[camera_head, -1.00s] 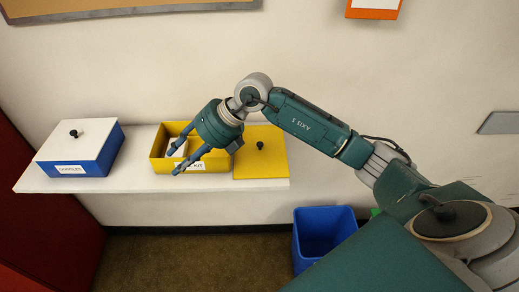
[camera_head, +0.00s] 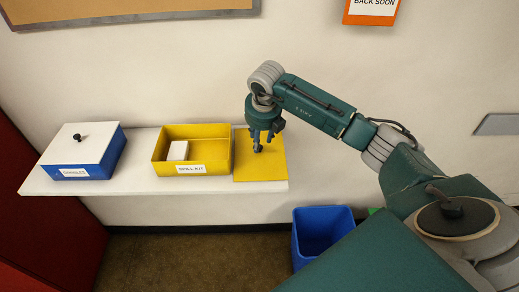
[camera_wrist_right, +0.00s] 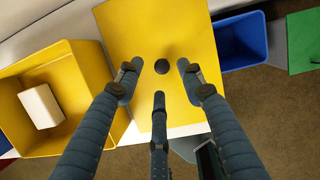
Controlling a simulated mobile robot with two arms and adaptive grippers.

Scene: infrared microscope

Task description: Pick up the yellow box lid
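The yellow box lid (camera_head: 262,168) lies flat on the white shelf, just right of the open yellow box (camera_head: 231,150) labelled SPILL KIT. Its black knob (camera_wrist_right: 160,66) shows in the right wrist view, between the spread fingertips. My right gripper (camera_head: 261,138) is above the lid, pointing down at the knob. In the right wrist view my right gripper (camera_wrist_right: 158,75) is open, with its fingers apart around the knob and none visibly closed on it. Whether a finger touches the lid is unclear. My left gripper is not in view.
A white block (camera_head: 178,151) sits inside the yellow box. A blue box with a white lid (camera_head: 82,142) stands at the left of the shelf (camera_head: 135,185). A blue bin (camera_head: 322,230) is on the floor, below right of the shelf.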

